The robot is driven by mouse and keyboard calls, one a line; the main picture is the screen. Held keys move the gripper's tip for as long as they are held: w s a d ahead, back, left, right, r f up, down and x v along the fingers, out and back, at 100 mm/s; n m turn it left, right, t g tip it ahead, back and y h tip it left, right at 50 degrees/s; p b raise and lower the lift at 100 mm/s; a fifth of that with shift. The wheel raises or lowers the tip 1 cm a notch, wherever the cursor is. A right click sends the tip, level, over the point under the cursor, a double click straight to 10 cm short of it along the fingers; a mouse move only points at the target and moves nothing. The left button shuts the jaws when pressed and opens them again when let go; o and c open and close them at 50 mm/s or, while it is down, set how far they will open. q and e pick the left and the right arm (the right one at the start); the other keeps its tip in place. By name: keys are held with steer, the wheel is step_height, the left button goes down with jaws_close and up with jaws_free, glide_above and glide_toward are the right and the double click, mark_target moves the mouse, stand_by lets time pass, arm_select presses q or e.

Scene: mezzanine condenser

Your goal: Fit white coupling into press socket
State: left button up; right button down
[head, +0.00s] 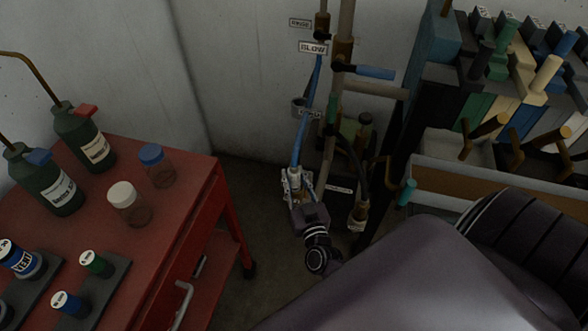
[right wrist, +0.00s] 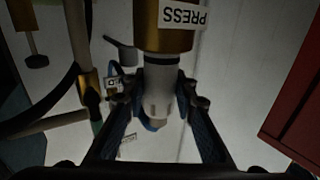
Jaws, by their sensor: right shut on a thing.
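My right gripper (head: 298,190) is low by the pipework in the head view. In the right wrist view, its two fingers (right wrist: 158,98) are shut on the sides of the white coupling (right wrist: 157,88). The coupling also shows in the head view (head: 294,176), with a blue hose (head: 301,140) running up from it. In the right wrist view, the brass press socket (right wrist: 162,32), labelled PRESS, is in line with the coupling's end. A dark ring lies between them; I cannot tell how deep the coupling sits. My left gripper is not in view.
Pipes with BLOW (head: 313,48) and PURGE (head: 300,23) labels rise behind the gripper. A black hose (head: 352,160) hangs to its right. A red cart (head: 150,225) with bottles and jars stands left. Shelving with coloured blocks is at right. Floor between is clear.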

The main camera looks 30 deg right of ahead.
steer(key=shift+r, duration=0.15)
steer(key=c, duration=1.6)
jaws_free()
steer(key=shift+f, duration=0.25)
steer(key=shift+s, duration=0.1)
steer(key=shift+r, duration=0.1)
